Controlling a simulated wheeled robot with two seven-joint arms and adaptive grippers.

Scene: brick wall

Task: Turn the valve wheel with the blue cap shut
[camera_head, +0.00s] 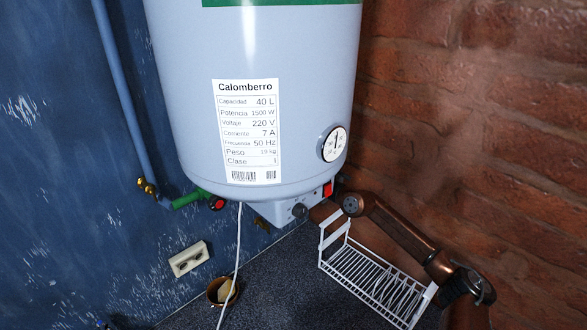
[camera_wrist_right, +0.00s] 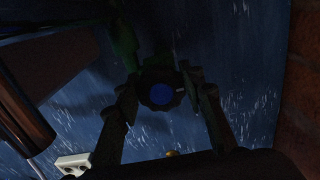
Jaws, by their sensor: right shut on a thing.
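The valve wheel with the blue cap (camera_wrist_right: 161,94) shows in the right wrist view, dark-rimmed with a round blue centre, at the end of a dark green pipe (camera_wrist_right: 123,45). My right gripper (camera_wrist_right: 160,84) is shut on it, one finger on each side of the rim. In the head view my right arm reaches in from the right and its gripper is hidden behind the water heater (camera_head: 190,90), as is the blue-capped wheel. Another valve wheel, with a red cap (camera_head: 217,203), sits on a green pipe at the heater's lower left. My left gripper is not in view.
A white wire rack (camera_head: 365,275) stands below my right arm, near the brick wall (camera_head: 480,130). A white wall socket (camera_head: 189,259), a brown pot (camera_head: 222,291) and a hanging white cable (camera_head: 237,265) are below the heater. The wrist view is dark.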

